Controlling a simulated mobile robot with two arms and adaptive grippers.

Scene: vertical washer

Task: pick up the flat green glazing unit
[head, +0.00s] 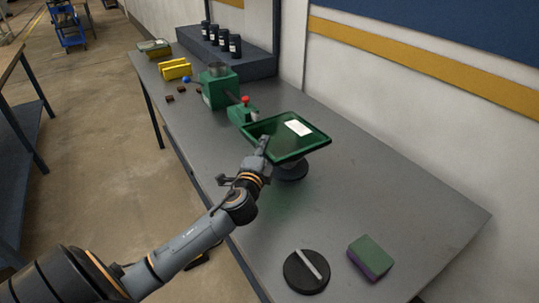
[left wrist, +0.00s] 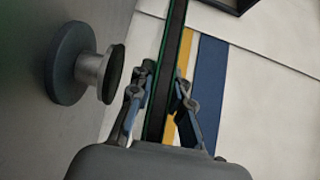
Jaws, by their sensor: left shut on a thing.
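The flat green glazing unit (head: 270,143) is a dark pane with a green rim and a white label. It is over the grey workbench (head: 400,215). My left gripper (head: 263,151) is shut on its near edge. In the left wrist view the unit (left wrist: 166,70) shows edge-on as a dark strip with green edges, between the fingers of my left gripper (left wrist: 160,105). A round stand (head: 291,171) is below the unit, partly hidden by it. In the left wrist view a gap shows between the stand (left wrist: 72,62) and the unit. My right gripper is not in view.
A green machine (head: 219,87) with a red knob stands just beyond the unit. Yellow blocks (head: 175,70) and dark bottles (head: 234,46) are farther back. A black disc (head: 297,280) with a bar and a green-purple block (head: 370,257) lie at the near end. The wall is at right.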

